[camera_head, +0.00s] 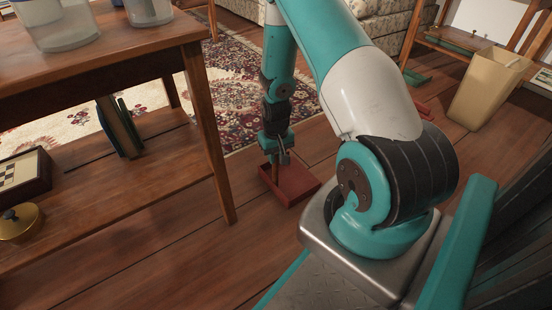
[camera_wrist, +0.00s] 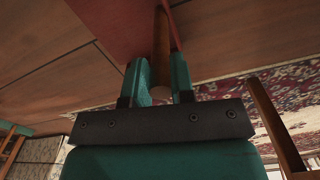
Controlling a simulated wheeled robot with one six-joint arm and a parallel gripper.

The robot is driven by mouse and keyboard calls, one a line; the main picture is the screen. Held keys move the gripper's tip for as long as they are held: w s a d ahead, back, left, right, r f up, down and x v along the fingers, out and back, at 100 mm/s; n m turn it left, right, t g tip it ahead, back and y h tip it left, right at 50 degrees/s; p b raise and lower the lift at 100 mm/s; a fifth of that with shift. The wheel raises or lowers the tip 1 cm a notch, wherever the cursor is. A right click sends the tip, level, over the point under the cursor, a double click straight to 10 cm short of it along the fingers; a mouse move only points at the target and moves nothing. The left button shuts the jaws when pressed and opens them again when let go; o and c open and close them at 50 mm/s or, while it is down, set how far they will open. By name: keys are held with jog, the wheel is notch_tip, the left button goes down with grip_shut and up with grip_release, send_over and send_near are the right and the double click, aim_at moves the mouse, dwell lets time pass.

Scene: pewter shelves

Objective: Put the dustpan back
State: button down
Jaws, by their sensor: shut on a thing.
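The red dustpan (camera_head: 292,186) is low over the wooden floor beside the table; I cannot tell whether it touches the floor. My gripper (camera_head: 277,154) points down above it and is shut on its wooden handle. In the wrist view, the two teal fingers of my gripper (camera_wrist: 160,78) close around the handle, and the red pan of the dustpan (camera_wrist: 112,22) extends beyond them. Part of the handle is hidden between the fingers.
A wooden table (camera_head: 110,55) with a lower shelf stands at left, bearing clear containers (camera_head: 65,25), books (camera_head: 120,127), and a checkered board (camera_head: 22,176). A patterned rug (camera_head: 225,85) lies behind. A tan bin (camera_head: 485,90) stands at right. Floor between is mostly clear.

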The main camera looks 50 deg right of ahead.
jog(key=shift+r, duration=0.1)
jog(key=c, duration=1)
grip_release()
notch_tip(320, 180, up, 12)
jog(key=p, duration=0.8)
